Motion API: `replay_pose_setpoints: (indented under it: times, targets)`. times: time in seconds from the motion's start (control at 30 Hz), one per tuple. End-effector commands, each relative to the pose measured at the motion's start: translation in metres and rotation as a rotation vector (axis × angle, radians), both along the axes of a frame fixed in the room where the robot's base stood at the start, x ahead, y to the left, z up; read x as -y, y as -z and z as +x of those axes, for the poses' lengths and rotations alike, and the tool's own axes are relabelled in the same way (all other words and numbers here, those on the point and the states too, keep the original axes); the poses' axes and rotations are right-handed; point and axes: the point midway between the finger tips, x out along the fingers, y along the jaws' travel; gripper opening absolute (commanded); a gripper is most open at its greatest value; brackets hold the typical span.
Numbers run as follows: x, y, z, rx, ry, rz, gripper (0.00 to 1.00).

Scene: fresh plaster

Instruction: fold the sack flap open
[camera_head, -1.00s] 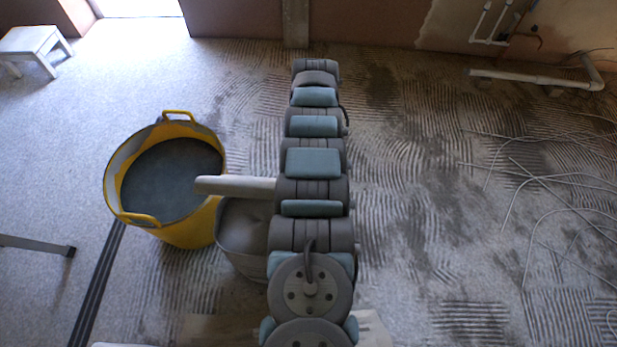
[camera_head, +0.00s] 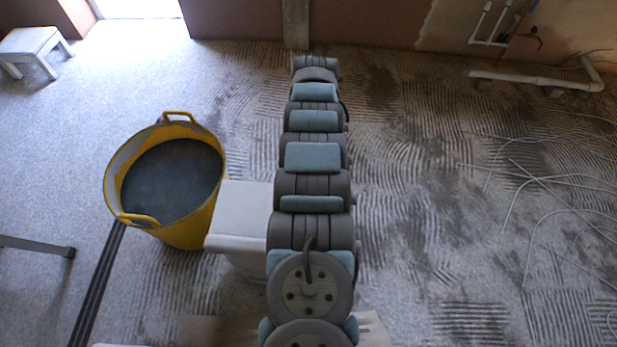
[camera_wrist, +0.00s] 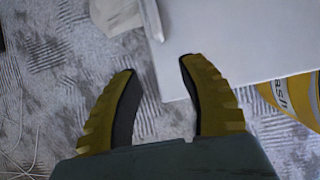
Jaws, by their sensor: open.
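My gripper (camera_wrist: 156,65) is open and empty. My gripper is hidden in the head view.
Loose cables (camera_head: 560,205) lie at right. A small white stool (camera_head: 28,42) stands far left. Floor beyond the tub is clear.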

Motion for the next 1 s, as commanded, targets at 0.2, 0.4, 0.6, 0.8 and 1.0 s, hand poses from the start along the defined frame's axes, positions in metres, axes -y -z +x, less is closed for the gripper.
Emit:
replay_pose_setpoints:
  times: [0.2, 0.4, 0.6, 0.8, 1.0]
  targets:
    - [0.000, -0.011, 0.000, 0.000, 0.000, 0.000, 0.41]
    - [0.000, -0.024, -0.001, 0.000, 0.000, 0.001, 0.41]
    - [0.000, -0.045, 0.000, 0.004, 0.000, 0.001, 0.41]
    - [0.000, -0.067, 0.000, 0.003, 0.000, 0.001, 0.41]
    - [0.000, -0.086, 0.000, 0.004, 0.000, 0.001, 0.41]
